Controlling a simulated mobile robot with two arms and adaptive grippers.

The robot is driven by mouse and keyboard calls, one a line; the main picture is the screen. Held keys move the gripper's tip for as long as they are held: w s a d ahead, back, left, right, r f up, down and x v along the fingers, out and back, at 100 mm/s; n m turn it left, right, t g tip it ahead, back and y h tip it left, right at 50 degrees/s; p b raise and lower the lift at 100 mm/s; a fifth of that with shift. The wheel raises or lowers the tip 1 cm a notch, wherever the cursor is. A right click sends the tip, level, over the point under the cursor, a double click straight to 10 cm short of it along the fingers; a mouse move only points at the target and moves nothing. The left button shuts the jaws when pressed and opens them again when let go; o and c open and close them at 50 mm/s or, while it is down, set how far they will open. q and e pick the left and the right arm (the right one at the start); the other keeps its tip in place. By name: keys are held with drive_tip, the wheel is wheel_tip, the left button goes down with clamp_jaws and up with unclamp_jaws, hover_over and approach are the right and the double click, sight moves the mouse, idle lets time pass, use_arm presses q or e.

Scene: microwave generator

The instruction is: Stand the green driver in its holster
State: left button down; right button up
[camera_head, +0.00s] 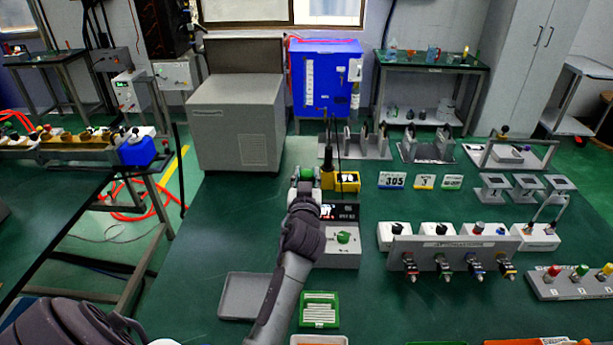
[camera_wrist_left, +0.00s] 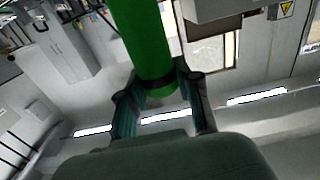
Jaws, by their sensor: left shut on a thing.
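My left gripper (camera_head: 306,182) is over the middle of the green table, its arm reaching up from the bottom of the head view. It is shut on the green driver (camera_head: 307,172), of which only a small green part shows there. In the left wrist view the driver's thick green handle (camera_wrist_left: 143,38) runs up from between the two fingers (camera_wrist_left: 162,98); its tip is not visible. A yellow block with dark spots (camera_head: 347,181) stands just right of the gripper; I cannot tell whether it is the holster. My right gripper is out of view.
A grey box with a green knob (camera_head: 343,238) stands right of my forearm. A grey tray (camera_head: 240,297) and a green tray (camera_head: 319,310) lie nearer. Grey brackets (camera_head: 367,146) stand behind, and a valve panel (camera_head: 455,254) stands to the right.

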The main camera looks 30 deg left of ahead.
use_arm(q)
drive_tip(key=shift+f+b, duration=0.5)
drive_tip(key=shift+f, duration=0.2)
wheel_tip(320, 180, down, 3)
drive_tip(key=shift+r+b, duration=0.2)
drive_tip(key=shift+b, duration=0.9)
drive_tip(key=shift+f+b, duration=0.45)
drive_tip(key=shift+f, duration=0.2)
drive_tip(key=shift+r, duration=0.25)
drive_tip(key=shift+s+f, duration=0.1)
drive_tip(key=shift+f, duration=0.1)
drive_tip(key=shift+f, duration=0.1)
drive_tip(key=shift+d+f+b, duration=0.1)
drive_tip(key=shift+f+b, duration=0.7)
drive_tip(key=shift+b, duration=0.15)
drive_tip(key=shift+f+b, duration=1.6)
drive_tip(key=shift+f, duration=0.25)
